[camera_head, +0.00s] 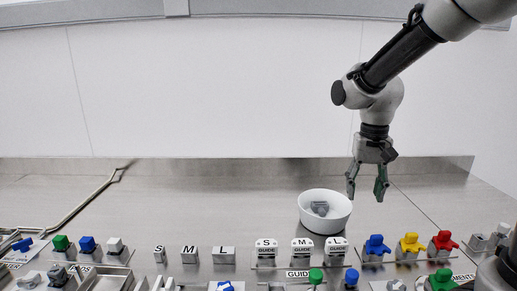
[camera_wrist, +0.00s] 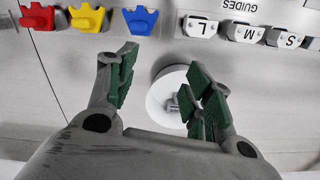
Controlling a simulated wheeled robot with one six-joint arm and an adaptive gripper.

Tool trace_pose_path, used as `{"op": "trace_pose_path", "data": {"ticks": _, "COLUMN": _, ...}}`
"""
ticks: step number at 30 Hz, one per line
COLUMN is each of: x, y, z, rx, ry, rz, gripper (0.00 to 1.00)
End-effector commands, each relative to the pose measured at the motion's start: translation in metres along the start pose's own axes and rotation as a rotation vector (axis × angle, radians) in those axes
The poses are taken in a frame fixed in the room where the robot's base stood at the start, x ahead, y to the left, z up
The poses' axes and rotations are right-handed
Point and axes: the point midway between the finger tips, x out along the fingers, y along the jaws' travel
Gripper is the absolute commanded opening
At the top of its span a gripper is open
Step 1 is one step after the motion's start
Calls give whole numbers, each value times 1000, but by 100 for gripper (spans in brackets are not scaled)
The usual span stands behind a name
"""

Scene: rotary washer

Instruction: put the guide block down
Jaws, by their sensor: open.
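My gripper (camera_head: 366,190) is open and empty, above the steel worktop, just right of and above the white bowl (camera_head: 312,221) in the head view. A small grey block (camera_head: 320,208) lies inside the bowl; I cannot tell for sure whether it is a guide block. In the wrist view my gripper (camera_wrist: 163,78) has its green-padded fingers spread, and the right finger partly hides the bowl (camera_wrist: 159,102) and the grey block (camera_wrist: 173,105). Guide blocks marked S (camera_head: 266,252), M (camera_head: 302,251) and L (camera_head: 337,250) stand in a row in front of the bowl.
Blue (camera_head: 376,245), yellow (camera_head: 411,243) and red (camera_head: 443,241) pieces stand right of the guides. More grey blocks (camera_head: 189,255) and coloured knobs (camera_head: 61,244) fill the front left. The worktop (camera_head: 210,205) behind them, left of the bowl, is clear.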

Motion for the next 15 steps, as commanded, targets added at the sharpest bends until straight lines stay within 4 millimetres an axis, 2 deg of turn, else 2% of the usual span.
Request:
{"op": "trace_pose_path", "data": {"ticks": 1, "x": -10, "y": 16, "z": 17, "rx": -78, "ry": 25, "rz": -12, "gripper": 51}}
{"op": "trace_pose_path", "data": {"ticks": 3, "x": -19, "y": 36, "z": 39, "rx": -184, "ry": 58, "rz": -21, "gripper": 51}}
{"op": "trace_pose_path", "data": {"ticks": 7, "x": -31, "y": 68, "z": 78, "rx": -308, "ry": 132, "rz": -31, "gripper": 51}}
{"op": "trace_pose_path", "data": {"ticks": 12, "x": -42, "y": 100, "z": 119, "rx": -295, "ry": 244, "rz": -41, "gripper": 51}}
{"op": "trace_pose_path", "data": {"ticks": 15, "x": -49, "y": 111, "z": 133, "rx": -260, "ry": 308, "rz": -46, "gripper": 51}}
